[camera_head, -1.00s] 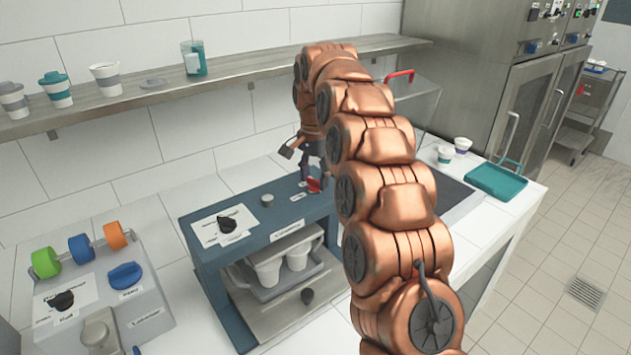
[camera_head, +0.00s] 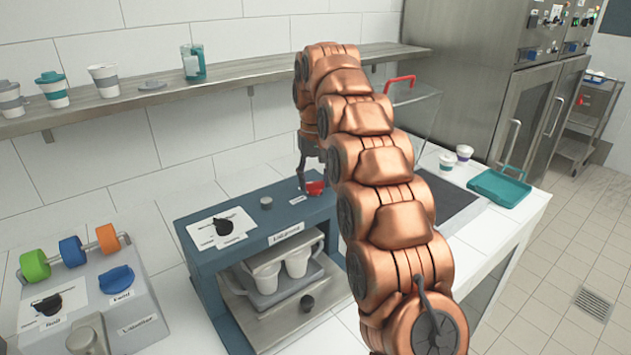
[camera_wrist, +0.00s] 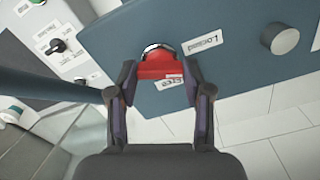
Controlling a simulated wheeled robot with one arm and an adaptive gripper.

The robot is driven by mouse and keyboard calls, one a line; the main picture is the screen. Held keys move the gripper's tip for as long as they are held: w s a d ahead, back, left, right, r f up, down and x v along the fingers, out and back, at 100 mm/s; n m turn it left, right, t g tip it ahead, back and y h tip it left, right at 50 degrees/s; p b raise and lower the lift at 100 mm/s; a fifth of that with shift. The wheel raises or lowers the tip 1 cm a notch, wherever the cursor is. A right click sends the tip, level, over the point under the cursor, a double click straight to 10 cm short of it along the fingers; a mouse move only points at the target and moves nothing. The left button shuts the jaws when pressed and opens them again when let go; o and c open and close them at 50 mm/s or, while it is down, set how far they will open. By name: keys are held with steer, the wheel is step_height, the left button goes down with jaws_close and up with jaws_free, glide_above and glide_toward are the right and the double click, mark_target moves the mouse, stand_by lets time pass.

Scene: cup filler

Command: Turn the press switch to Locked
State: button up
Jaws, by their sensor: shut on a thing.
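The press switch is a red knob (camera_head: 315,188) on the blue top of the press (camera_head: 302,207). In the wrist view the red knob (camera_wrist: 160,67) sits between my fingertips, its red bar lying across the picture. A white label reading "Locked" (camera_wrist: 202,41) is just right of and above it. A second label (camera_wrist: 173,82) at its near side is partly covered and I cannot read it whole. My gripper (camera_wrist: 160,76) is shut on the knob, one finger at each end of it. In the head view my gripper (camera_head: 308,172) is partly hidden by my arm.
A round grey knob (camera_head: 266,202) and a black knob (camera_head: 226,226) stand on the same press top. Cups (camera_head: 297,262) sit in a tray below it. A control box (camera_head: 90,300) stands at left. A shelf (camera_head: 150,97) runs behind.

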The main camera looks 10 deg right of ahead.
steer(key=shift+n+b, duration=0.3)
steer(key=shift+n, duration=1.8)
steer(key=o, duration=1.2)
steer(key=shift+c, duration=0.2)
